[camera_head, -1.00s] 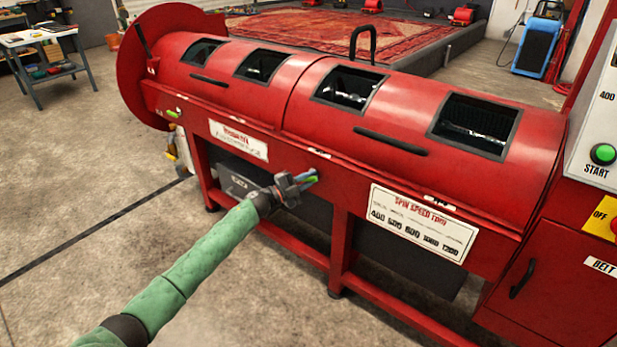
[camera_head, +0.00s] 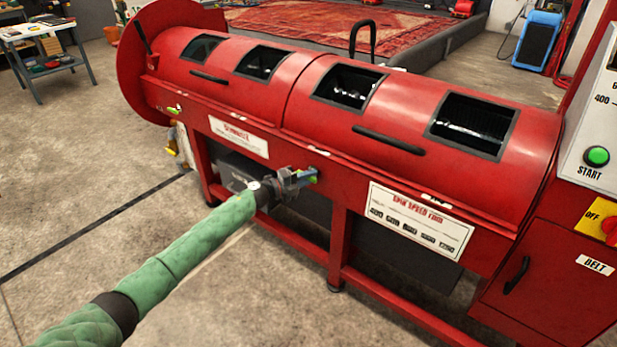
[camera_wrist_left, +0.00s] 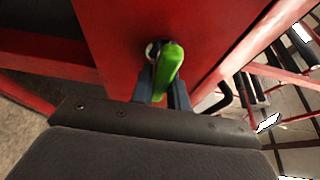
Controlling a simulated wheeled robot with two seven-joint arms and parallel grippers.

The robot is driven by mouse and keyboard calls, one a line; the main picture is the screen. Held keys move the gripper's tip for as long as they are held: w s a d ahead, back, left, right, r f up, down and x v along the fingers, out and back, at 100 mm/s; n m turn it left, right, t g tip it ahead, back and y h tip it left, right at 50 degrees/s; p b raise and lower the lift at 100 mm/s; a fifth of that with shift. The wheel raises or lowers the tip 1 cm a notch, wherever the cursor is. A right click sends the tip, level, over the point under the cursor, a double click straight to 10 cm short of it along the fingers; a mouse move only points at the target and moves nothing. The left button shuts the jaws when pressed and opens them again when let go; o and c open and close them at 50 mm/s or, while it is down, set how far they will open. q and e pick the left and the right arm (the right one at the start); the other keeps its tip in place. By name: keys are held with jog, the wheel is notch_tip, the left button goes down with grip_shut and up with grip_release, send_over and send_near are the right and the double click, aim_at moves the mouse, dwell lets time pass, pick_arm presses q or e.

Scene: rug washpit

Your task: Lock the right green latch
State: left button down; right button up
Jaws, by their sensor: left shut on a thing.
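The green latch (camera_wrist_left: 168,68) sits on the front face of the red spin machine (camera_head: 340,200). In the left wrist view its green handle is between the fingers of my left gripper (camera_wrist_left: 165,90), which is shut on it. In the head view my left gripper (camera_head: 303,178) is at the machine's front rail, between the two white label plates, and mostly hides this latch. Another green latch (camera_head: 174,110) shows at the machine's left end. My right gripper is not in view.
The control panel with a green START button (camera_head: 597,156) stands at the right. A belt cover with a black handle (camera_head: 516,275) is below it. A tool table (camera_head: 45,55) stands at the far left. The concrete floor in front is clear.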

pick_arm(q)
jog(key=shift+f, duration=0.1)
jog(key=c, duration=1.4)
grip_release()
jog(key=shift+o, duration=0.2)
jog(key=shift+s+a, duration=0.1)
jog(key=v, duration=0.7)
jog(key=shift+a, duration=0.25)
jog(key=shift+s, duration=0.1)
